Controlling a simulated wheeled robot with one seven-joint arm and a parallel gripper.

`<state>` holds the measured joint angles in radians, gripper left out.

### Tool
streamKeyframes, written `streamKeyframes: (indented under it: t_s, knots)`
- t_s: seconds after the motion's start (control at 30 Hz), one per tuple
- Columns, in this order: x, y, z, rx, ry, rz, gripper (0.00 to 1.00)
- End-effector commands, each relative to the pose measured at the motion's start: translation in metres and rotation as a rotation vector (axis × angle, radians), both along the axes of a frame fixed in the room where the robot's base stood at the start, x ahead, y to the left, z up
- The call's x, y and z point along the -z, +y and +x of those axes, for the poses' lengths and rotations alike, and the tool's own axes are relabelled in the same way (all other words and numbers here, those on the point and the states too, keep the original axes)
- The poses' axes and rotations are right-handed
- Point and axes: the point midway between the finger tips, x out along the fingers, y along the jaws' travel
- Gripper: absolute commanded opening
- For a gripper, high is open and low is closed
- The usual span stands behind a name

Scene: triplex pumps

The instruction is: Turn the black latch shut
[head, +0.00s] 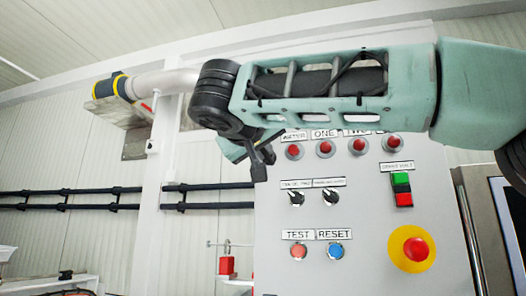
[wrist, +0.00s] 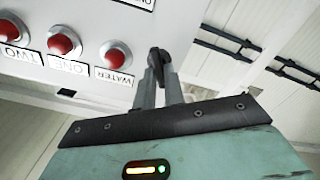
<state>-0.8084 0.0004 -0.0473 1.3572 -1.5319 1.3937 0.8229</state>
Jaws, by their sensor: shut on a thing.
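The black latch (wrist: 157,54) shows in the wrist view at the edge of the grey control panel, between the tips of my fingers. My gripper (wrist: 159,76) is shut on it, with the two grey fingers reaching up to either side. In the head view my gripper (head: 259,160) is at the upper left edge of the panel (head: 370,235), below my arm's black wrist joint. There the latch is hard to tell from the dark fingers, and its exact angle is unclear.
Red buttons (head: 325,147) sit in a row right of my gripper. Two black rotary switches (head: 296,198), TEST and RESET buttons (head: 336,250) and a red emergency stop (head: 416,249) are lower. A red padlock (head: 227,262) hangs left. Black rails (head: 110,198) run along the wall.

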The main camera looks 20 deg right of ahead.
Motion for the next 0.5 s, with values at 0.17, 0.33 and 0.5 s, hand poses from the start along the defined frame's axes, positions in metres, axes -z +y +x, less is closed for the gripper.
streamKeyframes:
  t_s: [0.17, 0.33, 0.5]
  knots:
    - [0.0006, 0.0004, 0.0006, 0.001, 0.1, -0.137, 0.0]
    - [0.0006, 0.0005, 0.0011, 0.002, 0.196, -0.267, 0.0]
    - [0.0009, 0.0013, 0.0013, 0.0, 0.291, -0.399, 0.0]
